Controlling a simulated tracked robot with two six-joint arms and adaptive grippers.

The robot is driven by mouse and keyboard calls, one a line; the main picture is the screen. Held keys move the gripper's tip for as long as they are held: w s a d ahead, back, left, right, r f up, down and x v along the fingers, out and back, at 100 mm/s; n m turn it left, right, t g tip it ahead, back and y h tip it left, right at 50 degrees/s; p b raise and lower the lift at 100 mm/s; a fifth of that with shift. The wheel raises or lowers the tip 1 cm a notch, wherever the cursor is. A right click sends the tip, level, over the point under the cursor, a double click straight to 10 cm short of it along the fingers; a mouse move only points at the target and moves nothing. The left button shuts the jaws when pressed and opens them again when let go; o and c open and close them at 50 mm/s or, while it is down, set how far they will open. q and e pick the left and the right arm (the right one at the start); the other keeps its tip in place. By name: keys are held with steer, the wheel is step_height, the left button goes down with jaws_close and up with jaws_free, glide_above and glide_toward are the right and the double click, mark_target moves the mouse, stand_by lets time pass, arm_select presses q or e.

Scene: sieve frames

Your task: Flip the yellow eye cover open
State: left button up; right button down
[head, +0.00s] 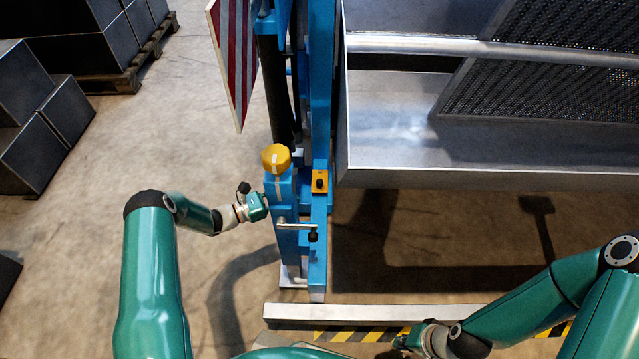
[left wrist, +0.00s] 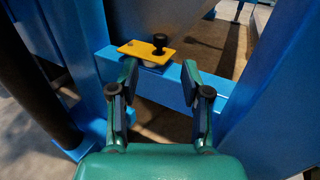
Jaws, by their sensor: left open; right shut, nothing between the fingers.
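The yellow eye cover (head: 319,181) is a small flat plate with a black knob on the blue post (head: 319,240). In the left wrist view the cover (left wrist: 135,48) lies flat over a pale round part on a blue crossbar (left wrist: 185,88). My left gripper (left wrist: 160,75) is open and empty; its fingertips point toward the cover, just short of it, with the cover a little left of centre. In the head view my left gripper (head: 258,206) is beside the blue post, its fingers mostly hidden. My right gripper (head: 405,341) is shut and empty, low near the striped floor edge.
A yellow knob (head: 276,158) tops a blue block left of the post. A metal handle (head: 296,226) sticks out below. Large metal sieve frames (head: 400,160) fill the right. A red-and-white striped board (head: 233,60) hangs at the upper left. Dark crates (head: 65,110) stand far left.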

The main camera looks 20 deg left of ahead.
mark_target(316, 184)
arm_select(q)
steer(key=b+x, duration=0.1)
steer(key=x, duration=0.9)
steer(key=shift+w+d+b, duration=0.2)
steer(key=shift+d+b, duration=0.05)
steer(key=shift+b, duration=0.15)
jaws_close()
